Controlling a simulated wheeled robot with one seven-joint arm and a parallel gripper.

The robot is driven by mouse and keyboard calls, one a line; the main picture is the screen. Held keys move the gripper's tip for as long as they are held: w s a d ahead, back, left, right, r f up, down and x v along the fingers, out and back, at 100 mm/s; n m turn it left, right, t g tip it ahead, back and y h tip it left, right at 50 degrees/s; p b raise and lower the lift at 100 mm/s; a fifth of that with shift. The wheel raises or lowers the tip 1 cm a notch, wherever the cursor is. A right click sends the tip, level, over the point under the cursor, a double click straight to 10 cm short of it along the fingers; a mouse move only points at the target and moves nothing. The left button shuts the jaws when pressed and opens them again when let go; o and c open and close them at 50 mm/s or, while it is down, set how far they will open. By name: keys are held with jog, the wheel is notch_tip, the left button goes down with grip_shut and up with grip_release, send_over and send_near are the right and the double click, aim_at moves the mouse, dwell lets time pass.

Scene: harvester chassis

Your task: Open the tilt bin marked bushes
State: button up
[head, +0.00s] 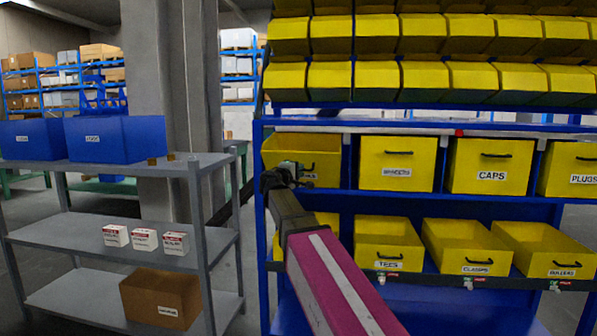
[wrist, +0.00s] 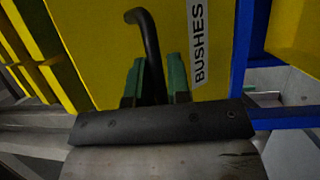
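The yellow bin marked bushes (head: 292,146) is at the left end of the upper row of large bins on the blue rack. My gripper (head: 284,172) is in front of it and hides part of its front and label. In the wrist view the yellow bin front (wrist: 100,55) fills much of the picture, with the white BUSHES label (wrist: 199,42) to the right of the black handle (wrist: 151,45). The green fingers of my gripper (wrist: 155,85) lie close on either side of the handle and appear shut on it.
Other yellow bins stand to the right, including the CAPS bin (head: 490,166) and the PLUGS bin (head: 572,170). Lower bins, such as the TEES bin (head: 388,245), lean outward with open tops. A grey shelf (head: 110,235) with small boxes stands at left.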

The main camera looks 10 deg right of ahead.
dwell(0.3)
jog(key=v, duration=1)
jog(key=shift+s+a, duration=0.2)
jog(key=shift+s, duration=0.1)
jog(key=s+d+f+m+g+y, duration=0.1)
jog(key=s+d+f+g+y, duration=0.15)
jog(key=f, duration=0.65)
jog(key=s+d+f+m+g+y, duration=0.1)
jog(key=d+f+m+g, duration=0.2)
jog(key=f, duration=0.7)
jog(key=s+d+f+g+y, duration=0.15)
jog(key=d+f, duration=0.25)
jog(key=f, duration=0.5)
jog(key=s+f+m+g+y, duration=0.2)
jog(key=s+f, duration=0.5)
jog(key=f, duration=0.4)
jog(key=s+f+m+g+y, duration=0.3)
jog(key=s+f+g+y, duration=0.2)
jog(key=s+f, duration=0.3)
notch_tip(320, 180, down, 3)
jog(key=shift+s+d+r+m, duration=0.1)
jog(key=shift+s+d+m, duration=0.1)
jog(key=shift+d+m, duration=0.15)
